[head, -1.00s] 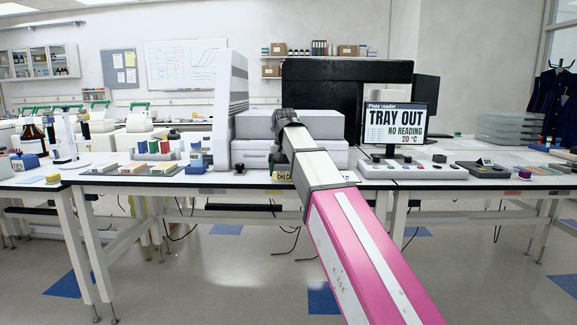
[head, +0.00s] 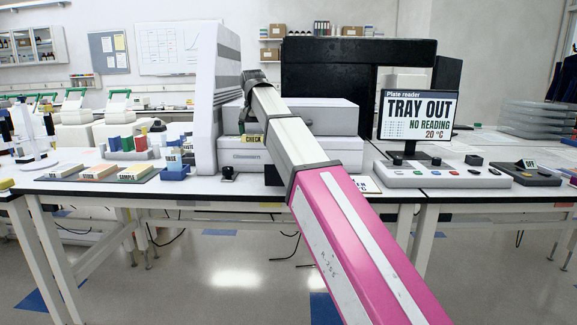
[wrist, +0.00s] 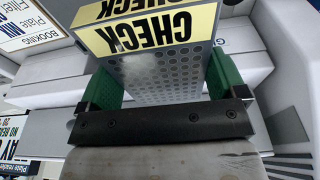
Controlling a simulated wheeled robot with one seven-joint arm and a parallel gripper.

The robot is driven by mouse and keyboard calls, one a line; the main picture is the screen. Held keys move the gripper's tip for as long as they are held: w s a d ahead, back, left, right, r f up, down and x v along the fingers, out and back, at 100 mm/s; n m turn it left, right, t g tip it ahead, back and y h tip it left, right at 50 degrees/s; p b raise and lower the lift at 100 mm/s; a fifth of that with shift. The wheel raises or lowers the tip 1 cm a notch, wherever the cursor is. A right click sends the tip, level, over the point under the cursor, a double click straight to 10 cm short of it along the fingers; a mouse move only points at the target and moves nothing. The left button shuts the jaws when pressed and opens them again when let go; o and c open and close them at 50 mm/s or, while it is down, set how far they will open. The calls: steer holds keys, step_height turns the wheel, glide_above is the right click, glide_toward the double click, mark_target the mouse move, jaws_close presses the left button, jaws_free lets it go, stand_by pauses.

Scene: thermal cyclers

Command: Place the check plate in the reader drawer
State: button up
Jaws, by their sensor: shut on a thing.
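My gripper (wrist: 163,84) is shut on the check plate (wrist: 165,68), with a green finger on each side of it. The plate is a pale, perforated plate with a yellow label reading CHECK. In the head view the yellow label of the check plate (head: 253,139) shows beside my arm, in front of the stacked white-grey instrument (head: 325,117). The plate reader screen (head: 418,115) reads TRAY OUT, NO READING, 20 °C. I cannot make out the reader drawer itself.
A tall white instrument (head: 205,95) stands left of the plate. A control panel with buttons (head: 440,174) lies on the bench to the right. Sample blocks (head: 135,172) and coloured racks (head: 134,145) stand on the left. A large black box (head: 355,65) is behind.

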steer(key=d+f, duration=0.2)
steer(key=d, duration=0.1)
steer(key=s+d+f, duration=0.1)
steer(key=d+f, duration=0.1)
steer(key=d, duration=0.2)
steer(key=d+f, duration=0.3)
steer(key=d, duration=0.1)
steer(key=shift+s+d, duration=0.15)
steer(key=shift+s, duration=0.05)
steer(key=shift+f, duration=1.95)
steer(key=o, duration=0.5)
steer(key=shift+f, duration=0.15)
steer(key=shift+o, duration=0.9)
steer(key=shift+r, duration=0.2)
step_height(320, 180, up, 12)
steer(key=s, duration=0.2)
steer(key=shift+f, duration=0.15)
